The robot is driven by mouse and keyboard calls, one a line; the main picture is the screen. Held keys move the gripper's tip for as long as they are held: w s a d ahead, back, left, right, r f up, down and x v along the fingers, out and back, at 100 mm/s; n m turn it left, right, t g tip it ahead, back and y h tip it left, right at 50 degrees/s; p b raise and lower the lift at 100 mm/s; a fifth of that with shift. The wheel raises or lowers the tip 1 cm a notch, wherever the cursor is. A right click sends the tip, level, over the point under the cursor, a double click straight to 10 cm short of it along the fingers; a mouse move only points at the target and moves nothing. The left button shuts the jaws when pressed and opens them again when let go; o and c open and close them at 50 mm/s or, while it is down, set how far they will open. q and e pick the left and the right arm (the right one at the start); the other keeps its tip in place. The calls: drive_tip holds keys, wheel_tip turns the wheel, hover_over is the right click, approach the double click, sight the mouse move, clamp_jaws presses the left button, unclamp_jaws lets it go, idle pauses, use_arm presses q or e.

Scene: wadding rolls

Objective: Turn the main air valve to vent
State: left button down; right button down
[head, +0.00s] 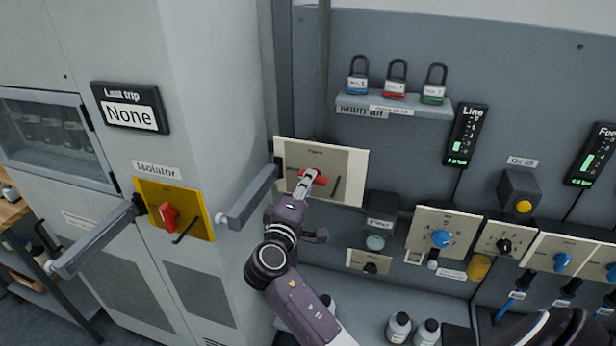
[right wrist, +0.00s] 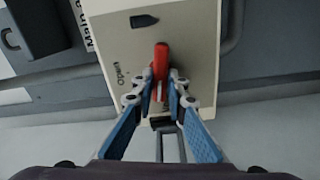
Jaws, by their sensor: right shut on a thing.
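The main air valve is a cream plate (head: 350,165) with a red handle (head: 318,177) on the grey panel. In the right wrist view the plate (right wrist: 120,55) carries the word "Open" and a dark pointer-shaped mark, and the red handle (right wrist: 161,62) stands out from it. My right gripper (head: 310,178) is at the handle; in the right wrist view its blue-padded fingers (right wrist: 161,88) are shut on the handle's near end. Other lettering on the plate is partly hidden by the fingers. My left gripper is not in view.
A grey bar (head: 248,198) juts out just left of the valve, and another (head: 95,238) stands by the yellow isolator plate (head: 200,210). A shelf (head: 440,110) with padlocks is above right. Knob plates and bottles (head: 398,328) lie to the right and below.

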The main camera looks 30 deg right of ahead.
drive_tip(key=shift+f+n+p, duration=0.1)
drive_tip(key=shift+n+p, duration=0.4)
drive_tip(key=shift+n, duration=0.6)
drive_tip(key=c, duration=1.9)
unclamp_jaws()
drive_tip(key=shift+a, duration=0.1)
drive_tip(key=shift+c, duration=0.2)
drive_tip(key=v, duration=1.2)
